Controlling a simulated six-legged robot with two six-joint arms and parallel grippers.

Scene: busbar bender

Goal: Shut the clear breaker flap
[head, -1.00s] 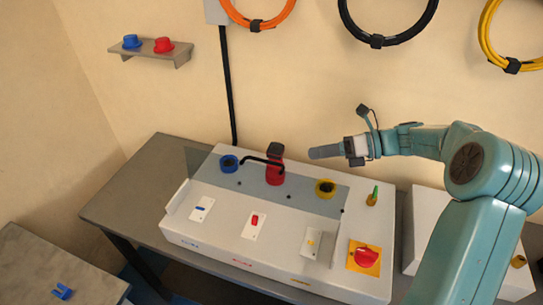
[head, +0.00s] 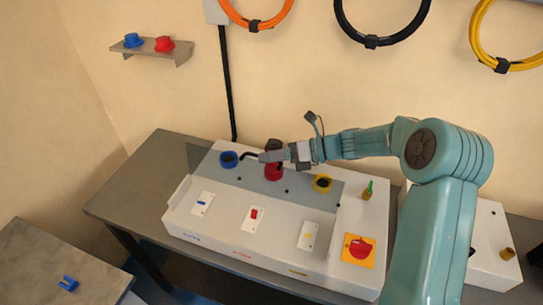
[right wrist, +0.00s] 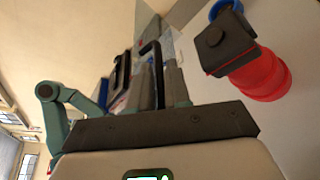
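The clear flap (head: 207,163) seems to be the faintly tinted pane at the back left of the white bender box (head: 228,218). It looks raised behind the row of breaker switches, but its outline is hard to make out. In the right wrist view the fingers (right wrist: 162,85) lie close together, left of the red post (right wrist: 258,65). My left gripper is out of view.
A second bench (head: 55,260) holds a blue clip. The wall shelf (head: 152,48) is clear of the arm.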

